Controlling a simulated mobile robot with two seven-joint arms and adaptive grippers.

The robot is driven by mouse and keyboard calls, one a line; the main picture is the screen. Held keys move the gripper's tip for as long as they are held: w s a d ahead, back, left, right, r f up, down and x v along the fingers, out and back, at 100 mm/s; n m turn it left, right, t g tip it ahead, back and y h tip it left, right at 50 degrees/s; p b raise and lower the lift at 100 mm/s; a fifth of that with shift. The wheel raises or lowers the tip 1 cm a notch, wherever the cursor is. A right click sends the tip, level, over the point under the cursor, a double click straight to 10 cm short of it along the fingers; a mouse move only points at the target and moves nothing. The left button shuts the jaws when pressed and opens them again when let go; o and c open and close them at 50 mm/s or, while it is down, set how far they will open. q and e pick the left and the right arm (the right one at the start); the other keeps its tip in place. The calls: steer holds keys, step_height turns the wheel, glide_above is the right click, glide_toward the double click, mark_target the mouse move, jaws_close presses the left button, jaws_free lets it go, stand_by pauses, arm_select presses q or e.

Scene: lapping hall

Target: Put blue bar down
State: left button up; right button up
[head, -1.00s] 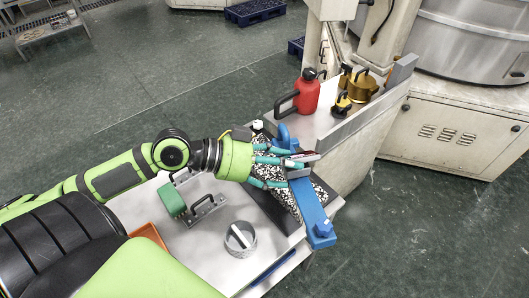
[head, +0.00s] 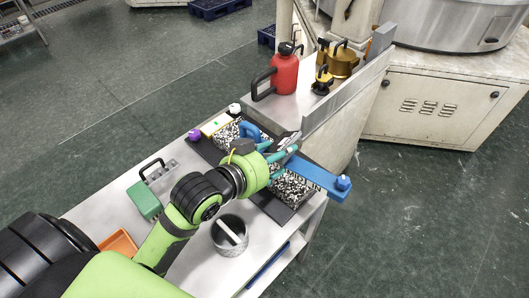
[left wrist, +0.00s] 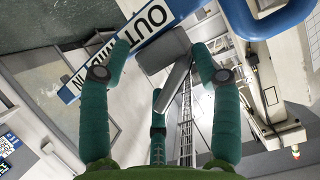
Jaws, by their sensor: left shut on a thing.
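The blue bar (head: 318,178) lies slantwise over a black-and-white speckled block (head: 292,188) at the right end of the bench. Its raised far end (head: 250,131) points up-left, and its near end with a blue knob juts past the bench edge. I cannot tell whether it touches the block. My left gripper (head: 284,156) is shut on the middle of the bar. In the left wrist view a white label reading "OUT" (left wrist: 152,22) shows on the bar, and a grey metal piece (left wrist: 166,48) sits between my teal fingers (left wrist: 160,62). My right gripper is not in view.
The block stands on a dark mat (head: 268,205). A red can (head: 285,75) and brass pots (head: 340,62) stand on the raised ledge behind.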

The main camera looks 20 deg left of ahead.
mark_target(284, 140)
arm_select(q)
steer(key=shift+w+a+r+m+h, duration=0.15)
steer(key=shift+w+r+m, duration=0.1)
steer(key=shift+w+r, duration=0.3)
steer(key=shift+w+a+r+m+h, duration=0.15)
steer(key=shift+w+r+m, duration=0.15)
steer(key=shift+r, duration=0.4)
steer(key=shift+w+a+r, duration=0.1)
steer(key=shift+w+r, duration=0.05)
steer(key=shift+w, duration=0.05)
steer(key=w+a+f, duration=0.2)
steer(key=a, duration=0.1)
steer(key=w+a+f, duration=0.2)
steer(key=a, duration=0.1)
steer(key=w+a+f+p, duration=0.1)
steer(key=w+a+f, duration=0.1)
steer(key=a, duration=0.1)
steer(key=shift+w+a+f, duration=0.1)
steer(key=shift+w+f, duration=0.1)
steer(key=shift+f, duration=0.05)
steer(key=shift+w+a+f, duration=0.1)
steer(key=shift+a+f, duration=0.05)
steer(key=shift+f, duration=1.95)
steer(key=o, duration=1.7)
steer(key=shift+f, duration=0.2)
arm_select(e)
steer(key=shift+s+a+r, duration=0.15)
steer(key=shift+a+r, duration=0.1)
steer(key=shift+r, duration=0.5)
